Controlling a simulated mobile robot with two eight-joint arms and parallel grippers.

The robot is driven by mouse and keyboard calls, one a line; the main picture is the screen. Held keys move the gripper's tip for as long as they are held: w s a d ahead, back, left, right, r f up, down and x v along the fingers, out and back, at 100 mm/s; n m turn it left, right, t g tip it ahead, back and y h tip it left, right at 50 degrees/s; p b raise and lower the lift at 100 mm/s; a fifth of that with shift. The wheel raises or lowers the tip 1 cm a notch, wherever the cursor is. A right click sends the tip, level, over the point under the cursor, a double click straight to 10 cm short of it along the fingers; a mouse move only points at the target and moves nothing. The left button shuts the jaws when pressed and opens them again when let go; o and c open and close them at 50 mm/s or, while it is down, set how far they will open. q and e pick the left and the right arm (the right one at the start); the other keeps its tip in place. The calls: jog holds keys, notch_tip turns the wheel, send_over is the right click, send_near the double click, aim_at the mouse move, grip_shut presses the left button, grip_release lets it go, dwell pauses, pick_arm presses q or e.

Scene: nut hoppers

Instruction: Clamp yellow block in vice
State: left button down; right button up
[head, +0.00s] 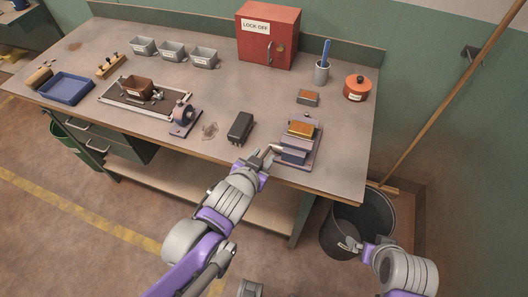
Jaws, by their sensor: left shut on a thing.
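The vice (294,156), blue-grey on a flat base plate, stands near the front right edge of the workbench. The yellow block (301,129) sits at the vice's jaws; whether both jaws touch it is too small to tell. My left gripper (267,155) is at the vice's left front side, shut on what looks like the vice's handle (276,148). The fingers partly hide the handle. My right gripper (350,244) is low at the right, in front of a dark bin, and its opening cannot be made out.
A black case (240,127) lies left of the vice. A small orange-topped box (307,97), a cup with a blue tool (321,72) and an orange pot (357,88) stand behind it. A dark bin (378,217) and a leaning broom handle (450,91) are at the right.

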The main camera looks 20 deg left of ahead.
pick_arm(q)
jog(key=shift+s+f+t+b, duration=0.35)
jog(key=shift+f+t+b, duration=0.25)
jog(key=shift+f+t, duration=0.15)
pick_arm(e)
jog(key=shift+s+f, duration=0.2)
jog(key=shift+f, duration=0.7)
pick_arm(q)
jog(key=c, duration=0.5)
grip_release()
jog(key=shift+r, duration=0.15)
pick_arm(e)
jog(key=shift+s, duration=0.1)
